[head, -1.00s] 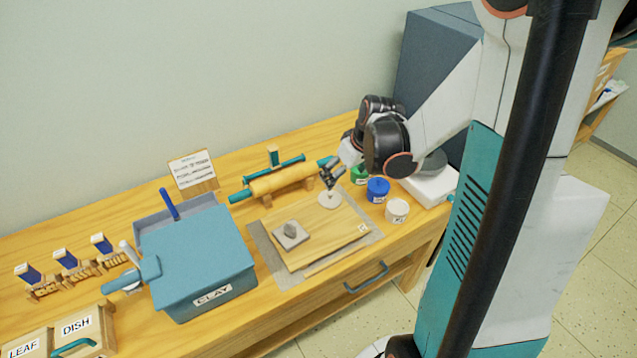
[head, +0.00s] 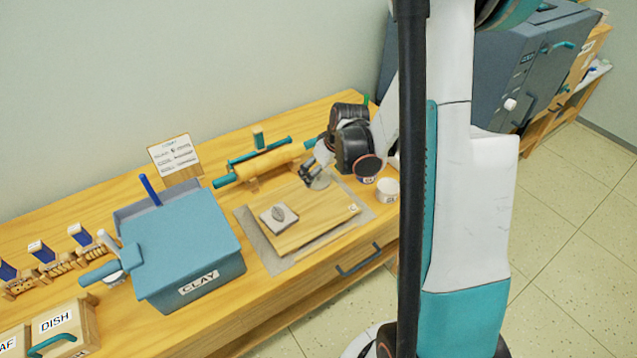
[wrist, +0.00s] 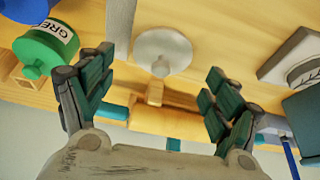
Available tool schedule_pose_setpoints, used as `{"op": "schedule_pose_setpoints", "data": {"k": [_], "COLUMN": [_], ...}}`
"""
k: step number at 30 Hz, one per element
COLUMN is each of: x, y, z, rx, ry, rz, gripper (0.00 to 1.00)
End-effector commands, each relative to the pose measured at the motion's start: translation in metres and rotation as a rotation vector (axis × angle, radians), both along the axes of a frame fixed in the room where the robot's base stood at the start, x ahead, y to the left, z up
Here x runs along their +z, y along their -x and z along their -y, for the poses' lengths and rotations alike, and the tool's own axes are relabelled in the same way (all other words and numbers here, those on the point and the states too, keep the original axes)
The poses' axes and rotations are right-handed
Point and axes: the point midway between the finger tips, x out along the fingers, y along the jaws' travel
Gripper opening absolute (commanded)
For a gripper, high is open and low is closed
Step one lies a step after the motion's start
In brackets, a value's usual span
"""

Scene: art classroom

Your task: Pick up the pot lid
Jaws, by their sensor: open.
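The pot lid (head: 319,181) appears to be the pale grey disc with a small knob at the back right of the wooden board. In the wrist view the lid (wrist: 165,48) shows its round face and knob. My gripper (head: 306,174) is low over the board's back edge, close beside the lid and partly in front of it. In the wrist view my gripper (wrist: 158,80) is open, with its two fingers apart and the lid's knob in line with the gap. Nothing is held. Contact cannot be told.
A wooden board (head: 320,220) carries a grey slab with a leaf shape (head: 279,215). A rolling pin (head: 265,164) lies behind. A blue clay bin (head: 190,250) is at left.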

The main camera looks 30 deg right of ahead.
Motion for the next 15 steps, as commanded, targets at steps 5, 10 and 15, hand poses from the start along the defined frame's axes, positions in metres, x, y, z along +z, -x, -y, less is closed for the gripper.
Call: {"op": "schedule_pose_setpoints", "data": {"k": [5,10,15], "x": [-0.025,-0.026,-0.026], "y": [-0.010,-0.011,-0.011], "z": [-0.002,-0.002,-0.002], "rx": [0.001,0.001,0.000], "ry": [0.000,0.000,0.000], "rz": [0.000,0.000,0.000], "gripper": [0.82,0.82,0.63]}}
